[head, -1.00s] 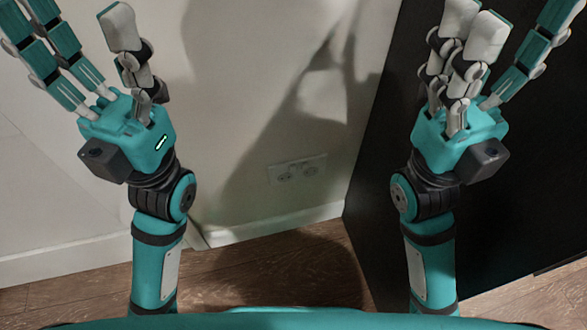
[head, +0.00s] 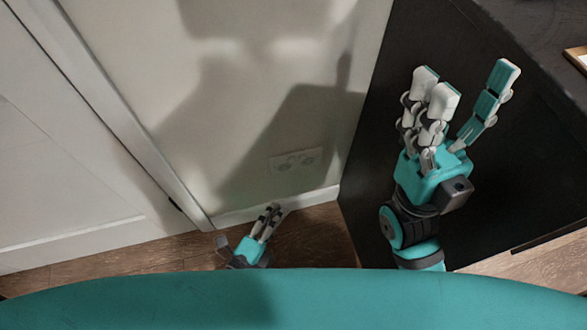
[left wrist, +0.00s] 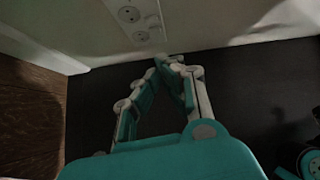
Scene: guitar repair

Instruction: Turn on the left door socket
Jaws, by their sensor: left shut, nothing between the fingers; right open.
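The white double socket plate (head: 297,160) is low on the pale wall, in shadow, between the white door and the black cabinet. It also shows at the top of the left wrist view (left wrist: 133,16). Its switch states are too small to tell. My left gripper (head: 274,210) is shut and empty, below the socket in the head view, its fingers pointing up toward it. In the left wrist view its fingertips (left wrist: 172,62) appear close to one end of the plate; I cannot tell whether they touch. My right gripper (head: 467,84) is open and empty in front of the cabinet.
A white panelled door (head: 65,190) with its frame stands at the left. A black cabinet (head: 372,170) closes off the right side of the socket. A skirting board (head: 320,196) runs under the socket above the brown wooden floor (head: 315,235).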

